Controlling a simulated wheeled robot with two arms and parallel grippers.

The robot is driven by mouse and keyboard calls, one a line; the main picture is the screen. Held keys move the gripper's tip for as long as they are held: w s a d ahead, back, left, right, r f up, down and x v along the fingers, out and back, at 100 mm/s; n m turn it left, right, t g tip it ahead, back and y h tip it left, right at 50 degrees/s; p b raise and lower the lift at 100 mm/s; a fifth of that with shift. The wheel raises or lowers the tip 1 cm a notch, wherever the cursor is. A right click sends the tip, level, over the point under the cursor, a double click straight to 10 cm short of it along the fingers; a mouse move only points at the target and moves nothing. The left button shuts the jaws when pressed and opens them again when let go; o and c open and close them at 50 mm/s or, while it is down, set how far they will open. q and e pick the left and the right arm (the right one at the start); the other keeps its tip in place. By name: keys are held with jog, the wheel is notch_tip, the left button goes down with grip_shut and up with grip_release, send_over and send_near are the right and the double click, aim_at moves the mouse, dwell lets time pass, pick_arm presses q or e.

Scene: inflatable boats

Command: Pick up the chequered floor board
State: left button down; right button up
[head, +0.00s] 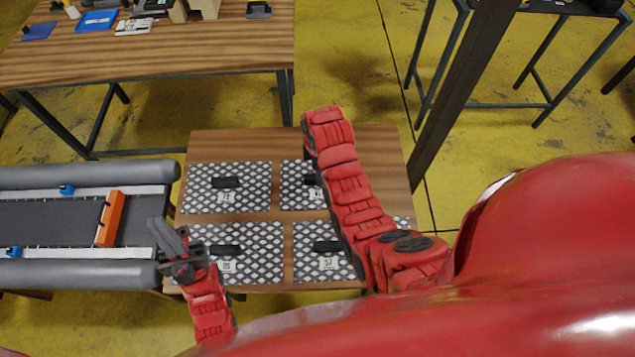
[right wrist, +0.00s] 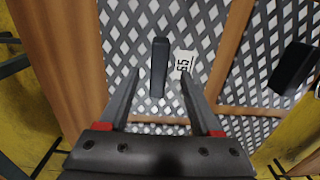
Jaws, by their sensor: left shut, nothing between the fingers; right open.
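Several chequered floor boards lie flat on a wooden table: one upper left (head: 202,197), one upper right (head: 294,197), one lower left (head: 262,262), one lower right (head: 306,265). Each has a black handle and a white number label. My right gripper (right wrist: 160,72) is open, its fingers on either side of a black handle (right wrist: 159,62) on a chequered board (right wrist: 215,35); contact cannot be told. In the head view my right arm hides that gripper, above the upper right board. My left gripper (head: 167,237) is shut and empty, between the boat and the lower left board.
A grey inflatable boat (head: 80,176) with an orange crosspiece (head: 109,219) lies at the left, close to the boards' table (head: 375,150). A workbench (head: 190,50) with tools stands behind. A dark post (head: 465,80) rises right of the table. Yellow floor (head: 530,145) is open beyond.

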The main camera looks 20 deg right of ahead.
jog(key=shift+w+a+f+p, duration=0.15)
jog(key=shift+f+p, duration=0.5)
jog(key=shift+f, duration=1.2)
grip_shut()
